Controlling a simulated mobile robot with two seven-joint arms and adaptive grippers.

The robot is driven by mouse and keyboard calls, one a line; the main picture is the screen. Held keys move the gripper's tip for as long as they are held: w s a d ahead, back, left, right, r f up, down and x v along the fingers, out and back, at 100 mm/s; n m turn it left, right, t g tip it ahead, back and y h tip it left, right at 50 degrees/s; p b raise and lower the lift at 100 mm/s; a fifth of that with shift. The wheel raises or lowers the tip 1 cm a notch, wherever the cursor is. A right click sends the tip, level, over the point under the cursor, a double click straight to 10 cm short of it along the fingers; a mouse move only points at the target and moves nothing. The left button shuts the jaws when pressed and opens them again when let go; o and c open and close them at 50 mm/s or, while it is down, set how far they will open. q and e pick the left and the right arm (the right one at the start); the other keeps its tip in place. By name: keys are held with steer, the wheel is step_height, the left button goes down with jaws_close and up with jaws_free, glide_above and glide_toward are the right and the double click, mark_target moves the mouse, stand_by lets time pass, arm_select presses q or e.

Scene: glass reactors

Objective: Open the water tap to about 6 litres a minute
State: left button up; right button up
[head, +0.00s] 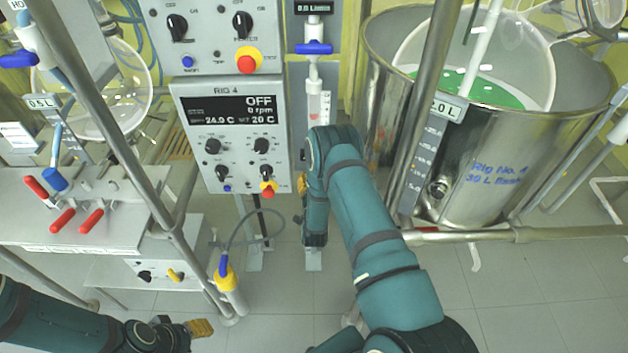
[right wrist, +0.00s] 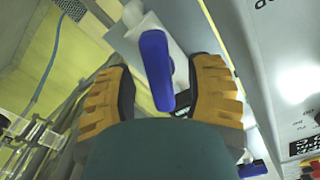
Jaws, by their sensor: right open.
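In the right wrist view a blue tap handle (right wrist: 156,70) on a white fitting (right wrist: 150,35) lies between the yellow fingers of my right gripper (right wrist: 158,100). The fingers are open, with a gap visible on the left; the handle's lower end is nearer the right finger. In the head view this gripper (head: 303,184) is mostly hidden behind my arm. Another blue handle (head: 314,47) lies crosswise on the white pipe, below a flow display (head: 314,8) that appears to read 0.0 L/min. My left gripper (head: 200,327) is low at the left, away from the taps; its fingers are unclear.
The Rig 4 control panel (head: 232,135) stands just left of the pipe, showing OFF. A steel tank (head: 490,180) stands at the right, with a metal post (head: 428,100) before it. A bench (head: 110,225) with red-handled valves is at the left.

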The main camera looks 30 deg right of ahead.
steer(key=v, duration=1.1)
steer(key=shift+s, duration=0.1)
stand_by(0.4)
steer(key=s+a+f+n+g+y, duration=0.2)
steer(key=a+n+g+y, duration=0.1)
steer(key=a+y, duration=0.25)
steer(key=s+a+f+n+g+y, duration=0.1)
steer(key=s+a+n+g+y, duration=0.1)
steer(key=a+g+y, duration=0.35)
steer(key=s+a+r+n+g+y, duration=0.2)
steer(key=s+a+n+g, duration=0.3)
steer(key=s+a, duration=0.5)
steer(key=shift+s+a+r+y, duration=0.35)
steer(key=shift+s+r, duration=0.4)
steer(key=shift+s, duration=0.45)
steer(key=shift+c, duration=0.6)
